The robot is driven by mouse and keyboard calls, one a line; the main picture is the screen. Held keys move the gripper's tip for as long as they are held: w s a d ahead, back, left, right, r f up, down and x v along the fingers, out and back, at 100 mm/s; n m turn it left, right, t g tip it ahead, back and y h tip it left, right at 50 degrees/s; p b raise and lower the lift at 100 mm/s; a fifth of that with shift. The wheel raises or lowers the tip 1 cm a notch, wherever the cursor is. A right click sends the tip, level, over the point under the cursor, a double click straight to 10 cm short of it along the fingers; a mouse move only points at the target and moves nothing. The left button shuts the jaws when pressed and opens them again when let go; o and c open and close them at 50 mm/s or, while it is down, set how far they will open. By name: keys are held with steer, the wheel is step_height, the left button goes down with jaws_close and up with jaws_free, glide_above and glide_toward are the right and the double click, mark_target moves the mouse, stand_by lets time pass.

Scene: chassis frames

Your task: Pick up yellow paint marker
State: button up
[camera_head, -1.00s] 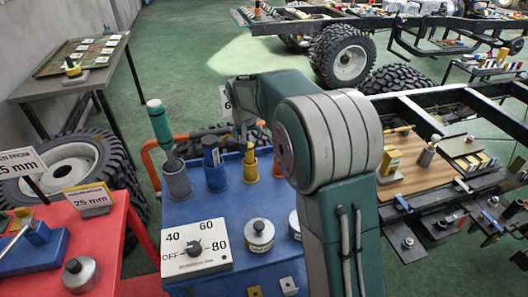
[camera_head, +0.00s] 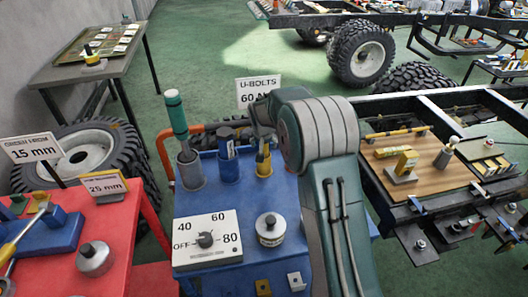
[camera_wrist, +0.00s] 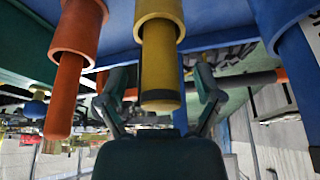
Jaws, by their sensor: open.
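The yellow paint marker (camera_wrist: 160,75) stands in a yellow holder cup (camera_wrist: 160,12) on the blue cart. In the wrist view, which looks upside down, its dark end points toward my palm. My gripper (camera_wrist: 161,84) is open, one finger on each side of the marker, with visible gaps and no clear contact. In the head view the yellow marker (camera_head: 262,153) shows in its cup at the cart's back edge. My wrist hides part of it, and the fingers are hard to make out there.
An orange marker (camera_wrist: 65,95) in its own cup stands close beside the yellow one. A blue marker (camera_head: 227,146) and a green-capped tool (camera_head: 175,115) stand in cups along the cart's back edge. A dial panel (camera_head: 206,240) and a round weight (camera_head: 270,229) sit nearer.

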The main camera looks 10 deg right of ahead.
steer(key=shift+w+f, duration=0.25)
steer(key=shift+f, duration=0.2)
jaws_close()
